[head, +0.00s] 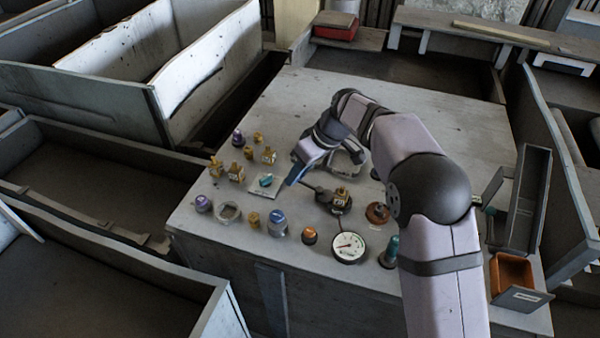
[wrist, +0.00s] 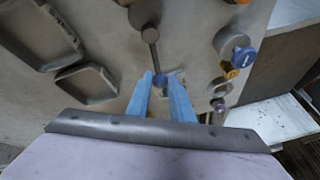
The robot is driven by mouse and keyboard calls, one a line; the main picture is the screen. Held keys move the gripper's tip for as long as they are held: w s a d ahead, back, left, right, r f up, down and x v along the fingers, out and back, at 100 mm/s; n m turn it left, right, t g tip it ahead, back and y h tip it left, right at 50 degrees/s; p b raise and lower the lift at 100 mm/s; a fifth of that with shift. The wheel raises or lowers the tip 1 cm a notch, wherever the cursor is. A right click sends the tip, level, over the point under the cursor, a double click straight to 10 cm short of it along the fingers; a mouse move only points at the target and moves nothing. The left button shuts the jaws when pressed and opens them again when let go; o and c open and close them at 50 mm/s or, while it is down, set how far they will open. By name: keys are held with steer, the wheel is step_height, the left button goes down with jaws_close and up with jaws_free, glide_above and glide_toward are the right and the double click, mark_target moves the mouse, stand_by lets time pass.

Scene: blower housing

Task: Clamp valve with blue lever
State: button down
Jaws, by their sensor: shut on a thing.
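My gripper (head: 290,182) reaches down from the upper right, and its blue fingers also show in the wrist view (wrist: 161,82). They are shut on the small blue end (wrist: 159,79) of a lever. The thin dark lever rod (wrist: 153,57) runs from there to dark round parts (wrist: 146,13) of the valve. In the head view the dark lever (head: 310,188) extends right from the fingertips toward a dark round body with a brass piece (head: 341,197) over it. A flat plate with a teal lever piece (head: 266,180) lies just left of the fingertips, apart from them.
A blue-capped fitting (head: 277,222), a grey ring (head: 229,213) and a white gauge (head: 348,247) stand near the front. Several brass fittings (head: 237,172) stand at the left. Grey trays (wrist: 87,82) lie beyond the gripper. The table's back (head: 420,100) is clear.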

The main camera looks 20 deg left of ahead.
steer(key=shift+s+n, duration=0.2)
steer(key=shift+n, duration=0.1)
steer(key=c, duration=1.6)
jaws_free()
steer(key=shift+r, duration=0.1)
steer(key=shift+b+v, duration=0.8)
steer(key=shift+v, duration=2.75)
steer(key=shift+w, duration=0.1)
steer(key=shift+d, duration=0.1)
